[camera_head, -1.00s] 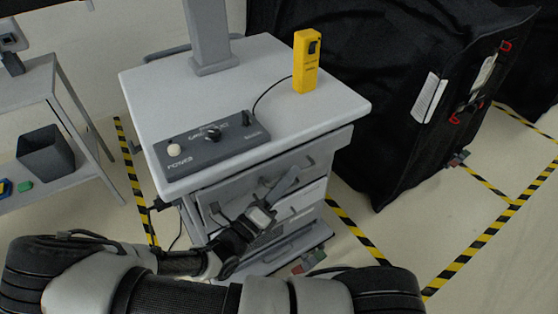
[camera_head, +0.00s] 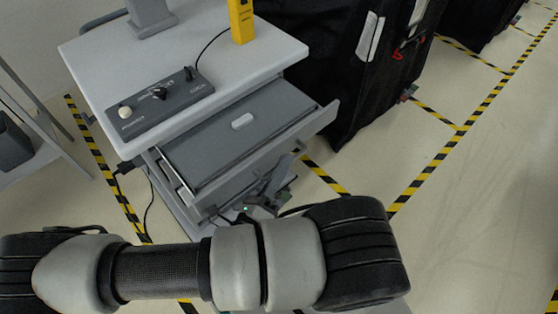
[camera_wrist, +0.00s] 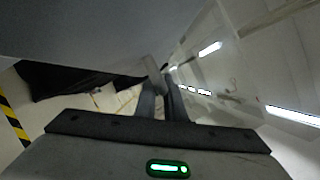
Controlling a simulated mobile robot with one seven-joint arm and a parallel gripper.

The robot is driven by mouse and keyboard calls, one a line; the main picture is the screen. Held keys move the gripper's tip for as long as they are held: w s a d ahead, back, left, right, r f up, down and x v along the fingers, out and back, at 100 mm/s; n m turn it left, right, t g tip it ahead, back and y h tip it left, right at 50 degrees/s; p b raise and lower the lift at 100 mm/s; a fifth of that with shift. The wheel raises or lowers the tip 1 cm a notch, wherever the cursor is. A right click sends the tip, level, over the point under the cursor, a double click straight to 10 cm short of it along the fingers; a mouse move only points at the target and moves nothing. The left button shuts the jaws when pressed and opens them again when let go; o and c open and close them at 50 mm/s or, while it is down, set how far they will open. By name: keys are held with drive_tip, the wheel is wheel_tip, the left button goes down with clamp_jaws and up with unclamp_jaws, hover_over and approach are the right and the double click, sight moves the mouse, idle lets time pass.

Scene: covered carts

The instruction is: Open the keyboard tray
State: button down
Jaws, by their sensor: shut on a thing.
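The keyboard tray (camera_head: 215,150) is a grey flat panel under the top of the pale cart (camera_head: 160,60). It sticks well out from the cart's front, with its light front edge tilted across the picture. A small white piece lies on its surface. My gripper (camera_head: 287,165) is at the tray's front, just below the edge, partly hidden by the tray and my arm. In the wrist view my two fingers (camera_wrist: 163,88) are close together around a pale handle piece (camera_wrist: 153,74) at the underside of a large grey surface.
A grey control box (camera_head: 165,98) and a yellow device (camera_head: 241,20) stand on the cart top. A black covered cart (camera_head: 345,70) stands to the right behind the tray. Yellow-black floor tape (camera_head: 435,170) crosses open floor at the right.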

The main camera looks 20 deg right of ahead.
idle(0.3)
drive_tip(key=c, duration=2.1)
unclamp_jaws()
drive_tip(key=v, duration=1.7)
drive_tip(key=shift+s+a+f+b, duration=0.15)
drive_tip(key=shift+a+f+b, duration=0.05)
drive_tip(key=shift+b, duration=0.15)
